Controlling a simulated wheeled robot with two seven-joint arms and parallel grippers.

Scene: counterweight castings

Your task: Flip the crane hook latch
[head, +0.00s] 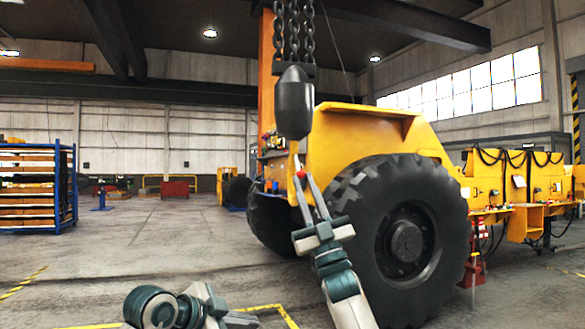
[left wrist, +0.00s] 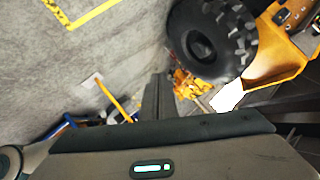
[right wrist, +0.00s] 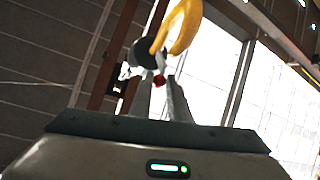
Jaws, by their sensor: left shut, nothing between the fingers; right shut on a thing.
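The dark hook block (head: 295,102) hangs from chains in the middle of the head view. In the right wrist view the yellow hook (right wrist: 184,25) curves down from the top, beside a dark rounded part (right wrist: 145,54). My right gripper (head: 301,178) is raised just under the block. Its fingers are shut on a small red piece, the latch (right wrist: 159,80), which also shows as a red spot in the head view. The hook is hard to tell from the yellow machine in the head view. My left gripper (left wrist: 158,92) is shut and empty, low in the head view.
A yellow machine (head: 350,135) with a large black wheel (head: 405,235) stands close behind my right arm. A blue rack (head: 75,185) stands at the far left. The floor (head: 150,245) between is mostly clear, with yellow lines.

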